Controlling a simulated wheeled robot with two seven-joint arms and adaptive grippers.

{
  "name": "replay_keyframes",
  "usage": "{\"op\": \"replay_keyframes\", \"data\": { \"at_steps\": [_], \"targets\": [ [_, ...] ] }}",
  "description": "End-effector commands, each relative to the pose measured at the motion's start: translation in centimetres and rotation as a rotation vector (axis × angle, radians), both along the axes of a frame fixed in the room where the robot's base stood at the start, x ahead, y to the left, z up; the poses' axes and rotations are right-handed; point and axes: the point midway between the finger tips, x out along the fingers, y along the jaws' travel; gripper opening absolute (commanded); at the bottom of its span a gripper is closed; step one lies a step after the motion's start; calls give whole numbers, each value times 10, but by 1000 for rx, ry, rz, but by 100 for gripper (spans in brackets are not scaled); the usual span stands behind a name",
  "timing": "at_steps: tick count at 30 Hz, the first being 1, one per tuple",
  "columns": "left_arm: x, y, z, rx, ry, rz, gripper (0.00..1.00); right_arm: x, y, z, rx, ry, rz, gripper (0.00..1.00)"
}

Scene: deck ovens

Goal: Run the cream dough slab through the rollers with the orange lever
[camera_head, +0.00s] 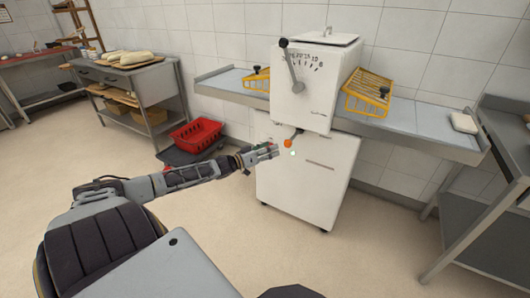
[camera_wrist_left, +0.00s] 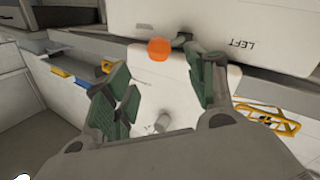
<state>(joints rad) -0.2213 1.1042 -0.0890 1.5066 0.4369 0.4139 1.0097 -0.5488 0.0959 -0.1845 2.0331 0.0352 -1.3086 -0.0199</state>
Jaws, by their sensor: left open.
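The white dough sheeter (camera_head: 297,105) stands against the tiled wall, with a belt table on each side. The cream dough slab (camera_head: 463,122) lies flat near the outer end of the right belt table (camera_head: 412,118), well away from the rollers. The orange lever's ball (camera_head: 288,143) sticks out low on the front of the machine. My left gripper (camera_head: 270,152) is just left of the ball. In the left wrist view its green fingers are spread, and the orange ball (camera_wrist_left: 158,49) shows just beyond and between the fingertips, apparently untouched. My right gripper is out of view.
Yellow wire guards (camera_head: 368,92) flank the rollers. A black-knobbed lever (camera_head: 292,68) sits on the dial above. A red crate (camera_head: 196,135) stands left of the machine, and a grey metal table (camera_head: 490,180) stands at the right. The floor in front is clear.

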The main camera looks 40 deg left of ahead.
Motion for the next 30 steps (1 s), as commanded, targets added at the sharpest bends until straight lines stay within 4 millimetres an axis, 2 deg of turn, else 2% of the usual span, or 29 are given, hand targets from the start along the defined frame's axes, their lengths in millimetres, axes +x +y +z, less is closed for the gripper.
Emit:
{"op": "replay_keyframes", "data": {
  "at_steps": [13, 30],
  "targets": [
    [-17, 4, -1, -1, 2, -1, 56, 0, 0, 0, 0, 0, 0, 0],
    [-20, 5, 0, 1, 1, 0, 56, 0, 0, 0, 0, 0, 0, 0]
  ]
}}
